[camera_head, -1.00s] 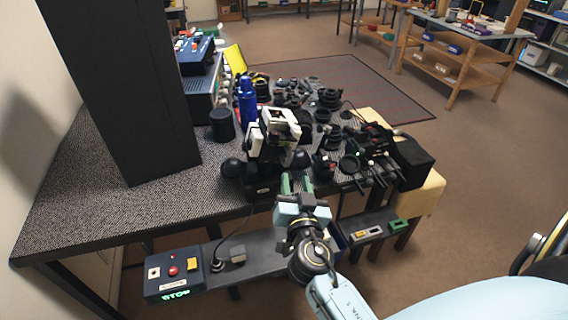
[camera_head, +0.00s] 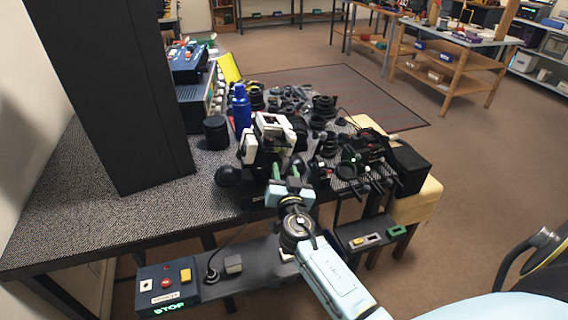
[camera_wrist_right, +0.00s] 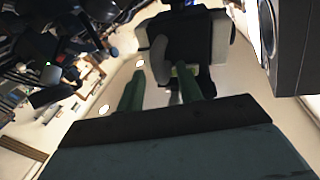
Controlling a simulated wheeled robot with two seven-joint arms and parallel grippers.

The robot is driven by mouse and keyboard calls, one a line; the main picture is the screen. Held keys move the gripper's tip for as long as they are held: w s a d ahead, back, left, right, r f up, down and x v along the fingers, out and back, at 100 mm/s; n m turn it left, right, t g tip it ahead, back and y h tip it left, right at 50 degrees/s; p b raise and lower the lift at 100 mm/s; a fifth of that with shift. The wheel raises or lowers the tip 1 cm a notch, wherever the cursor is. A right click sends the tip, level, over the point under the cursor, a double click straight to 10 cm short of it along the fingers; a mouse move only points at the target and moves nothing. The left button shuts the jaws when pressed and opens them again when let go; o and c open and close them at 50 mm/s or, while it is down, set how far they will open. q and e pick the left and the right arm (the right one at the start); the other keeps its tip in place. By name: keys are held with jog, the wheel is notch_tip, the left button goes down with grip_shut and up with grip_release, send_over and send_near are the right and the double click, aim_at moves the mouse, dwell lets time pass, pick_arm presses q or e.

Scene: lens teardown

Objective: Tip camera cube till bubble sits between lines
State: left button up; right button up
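The camera cube, a white and black block (camera_head: 273,130), sits tilted on a black mount near the table's front edge in the head view. Its bubble and lines are too small to make out. My right gripper (camera_head: 285,173) is just in front of and below the cube. In the right wrist view its two green fingers (camera_wrist_right: 157,88) are apart, with a white and black body (camera_wrist_right: 188,42) beyond them. I see nothing held between the fingers, and I cannot tell whether they touch the cube. My left gripper is not in view.
A blue bottle (camera_head: 241,107) and a black cylinder (camera_head: 216,132) stand left of the cube. Lens parts crowd the table to the right. A tall black column (camera_head: 115,90) blocks the left. A control box (camera_head: 167,286) reading STOP sits below the front edge.

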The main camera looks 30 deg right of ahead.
jog(key=shift+x, duration=1.45)
grip_shut()
